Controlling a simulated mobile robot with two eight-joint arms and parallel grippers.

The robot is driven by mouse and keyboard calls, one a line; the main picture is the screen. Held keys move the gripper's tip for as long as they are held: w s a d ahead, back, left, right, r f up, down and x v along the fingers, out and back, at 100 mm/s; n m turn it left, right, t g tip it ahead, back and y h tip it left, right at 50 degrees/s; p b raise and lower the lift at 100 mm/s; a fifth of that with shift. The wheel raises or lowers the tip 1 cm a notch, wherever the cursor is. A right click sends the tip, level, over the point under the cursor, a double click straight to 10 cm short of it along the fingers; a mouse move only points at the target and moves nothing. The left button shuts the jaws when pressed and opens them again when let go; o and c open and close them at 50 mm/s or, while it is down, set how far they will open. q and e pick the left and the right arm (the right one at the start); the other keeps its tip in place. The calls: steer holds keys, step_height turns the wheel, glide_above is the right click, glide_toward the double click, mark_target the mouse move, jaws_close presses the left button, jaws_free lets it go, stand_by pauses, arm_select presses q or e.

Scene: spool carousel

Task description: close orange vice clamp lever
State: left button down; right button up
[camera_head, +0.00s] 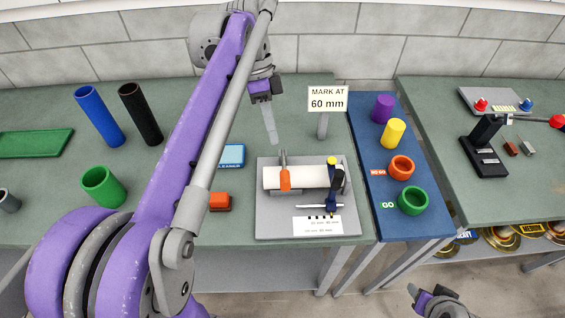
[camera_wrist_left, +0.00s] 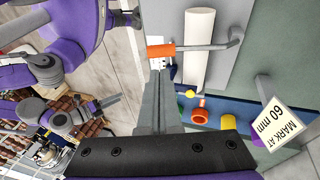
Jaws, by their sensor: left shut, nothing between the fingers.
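The orange vice clamp lever (camera_head: 285,179) has an orange grip on a grey bent rod. It lies across a white tube (camera_head: 306,177) on a grey base plate (camera_head: 268,227). In the left wrist view the lever's orange grip (camera_wrist_left: 160,51) sits just beyond my fingertips, with the white tube (camera_wrist_left: 198,50) beside it. My left gripper (camera_head: 271,138) is shut and empty, above and behind the lever in the head view; its fingers (camera_wrist_left: 160,78) also show shut in the wrist view. My right gripper (camera_head: 415,292) is partly in view at the bottom right, away from the clamp.
A dark-handled tool (camera_head: 336,182) stands at the tube's right end. The "MARK AT 60 mm" sign (camera_head: 327,100) stands behind the plate.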

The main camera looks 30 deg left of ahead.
mark_target(281, 181)
arm_select(q)
steer(key=x, duration=0.9)
steer(key=shift+w+f, duration=0.1)
steer(key=shift+f, duration=0.05)
arm_select(e)
steer(key=shift+f, duration=0.15)
arm_select(q)
steer(key=shift+s+d+f, duration=0.15)
steer(key=shift+s+f, duration=0.1)
steer(key=shift+f, duration=0.1)
steer(key=f, duration=0.1)
steer(key=s+f+b, duration=0.1)
steer(key=d+f+t, duration=0.1)
steer(key=shift+s+f+y+b, duration=0.25)
steer(key=shift+s+y+b, duration=0.05)
steer(key=shift+y, duration=0.1)
steer(key=shift+s, duration=0.3)
steer(key=shift+w+f, duration=0.1)
arm_select(e)
steer(key=shift+s+f, duration=0.25)
steer(key=shift+f, duration=0.3)
steer(key=shift+s+f, duration=0.2)
steer(key=shift+f, duration=0.3)
arm_select(q)
steer(key=shift+w, duration=0.1)
